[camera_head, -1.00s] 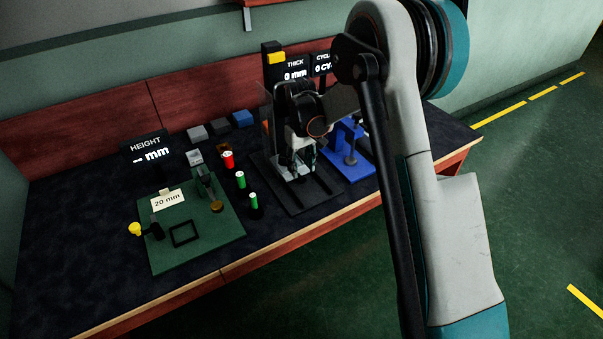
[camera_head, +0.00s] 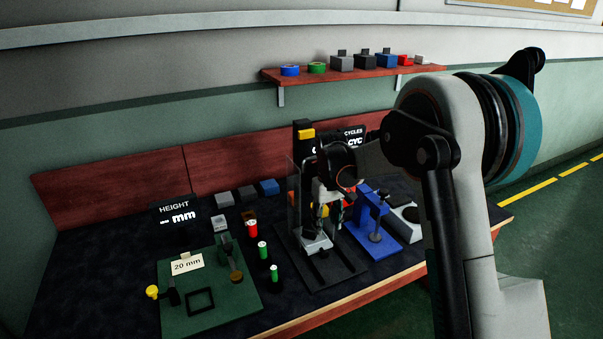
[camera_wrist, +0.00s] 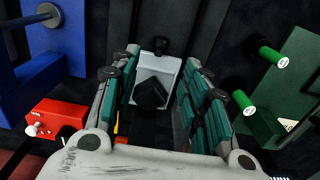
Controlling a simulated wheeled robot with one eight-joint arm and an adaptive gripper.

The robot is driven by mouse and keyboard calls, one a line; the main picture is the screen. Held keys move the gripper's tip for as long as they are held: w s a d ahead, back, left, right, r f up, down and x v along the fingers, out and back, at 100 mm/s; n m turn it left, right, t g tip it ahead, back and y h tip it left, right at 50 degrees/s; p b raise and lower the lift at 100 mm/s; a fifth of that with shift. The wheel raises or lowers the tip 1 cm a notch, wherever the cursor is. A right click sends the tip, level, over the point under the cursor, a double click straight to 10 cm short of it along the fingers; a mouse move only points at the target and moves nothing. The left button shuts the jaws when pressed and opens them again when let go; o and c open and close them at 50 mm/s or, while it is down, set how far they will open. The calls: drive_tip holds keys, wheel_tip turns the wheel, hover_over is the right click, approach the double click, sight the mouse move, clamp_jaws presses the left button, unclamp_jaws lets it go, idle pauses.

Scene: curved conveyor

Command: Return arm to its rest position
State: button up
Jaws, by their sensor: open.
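My gripper (camera_head: 322,213) is above the black fixture with two rails (camera_head: 335,272) on the bench, partly hidden by my wrist in the head view. In the wrist view its teal-padded fingers (camera_wrist: 160,60) are spread apart and nothing is clamped between them. A light grey block (camera_wrist: 157,72) with a dark part on it shows between and beyond the fingers. It also shows low on the fixture in the head view (camera_head: 317,243). I cannot tell the exact gap between fingers and block.
A blue press-like stand (camera_head: 368,222) is right of the fixture, with a red box (camera_wrist: 58,118) close by. Green-and-white cylinders (camera_head: 262,250) and a green gauge plate (camera_head: 205,318) are to the left. A wall shelf (camera_head: 345,76) holds several items.

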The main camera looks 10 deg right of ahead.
drive_tip(key=s+d+r+m+t, duration=0.2)
drive_tip(key=s+r+t, duration=0.1)
drive_tip(key=s+r, duration=1.3)
drive_tip(key=s+d+f+m+t, duration=0.1)
drive_tip(key=s+t, duration=0.3)
drive_tip(key=s, duration=1.4)
drive_tip(key=shift+s+d+f+m, duration=0.15)
drive_tip(key=shift+d+f+m, duration=0.05)
drive_tip(key=shift+d+m, duration=0.1)
idle(0.8)
